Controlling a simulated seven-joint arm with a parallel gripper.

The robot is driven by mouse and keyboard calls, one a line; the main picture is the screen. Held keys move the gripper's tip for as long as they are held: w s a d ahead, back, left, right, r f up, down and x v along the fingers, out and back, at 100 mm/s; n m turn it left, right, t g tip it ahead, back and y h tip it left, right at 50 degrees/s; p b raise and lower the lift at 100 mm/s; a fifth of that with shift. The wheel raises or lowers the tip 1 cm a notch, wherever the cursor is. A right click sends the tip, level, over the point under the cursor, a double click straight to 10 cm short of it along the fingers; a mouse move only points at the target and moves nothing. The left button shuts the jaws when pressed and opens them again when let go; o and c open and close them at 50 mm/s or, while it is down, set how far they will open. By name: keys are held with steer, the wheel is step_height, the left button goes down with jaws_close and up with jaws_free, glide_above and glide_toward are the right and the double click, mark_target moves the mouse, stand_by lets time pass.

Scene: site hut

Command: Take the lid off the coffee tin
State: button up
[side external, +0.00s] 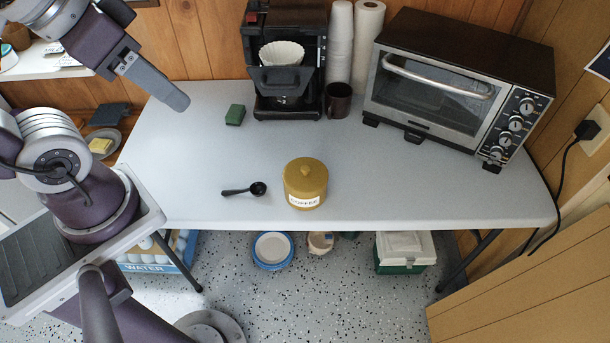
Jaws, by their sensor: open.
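The coffee tin (304,192) is a mustard-yellow round tin with a white COFFEE label, standing upright near the front edge of the table. Its lid (306,171) is the same yellow, has a round knob on top, and sits on the tin. My gripper (180,100) is at the upper left, above the table's back left part, well apart from the tin. It is open and I see nothing held in it; the fingers are seen nearly edge-on.
A black scoop (245,189) lies just left of the tin. The table (420,185) is clear right of the tin.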

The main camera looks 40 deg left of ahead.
steer(key=w+f+m+g, duration=0.1)
steer(key=w+m+g, duration=0.1)
steer(key=w+m, duration=0.35)
steer(key=m+g, duration=0.3)
steer(key=m, duration=0.7)
glide_above(305, 167)
step_height(305, 167, down, 19)
steer(key=shift+m+g, duration=0.3)
steer(key=shift+m, duration=0.25)
step_height(305, 167, down, 10)
steer(key=shift+f, duration=0.25)
jaws_close()
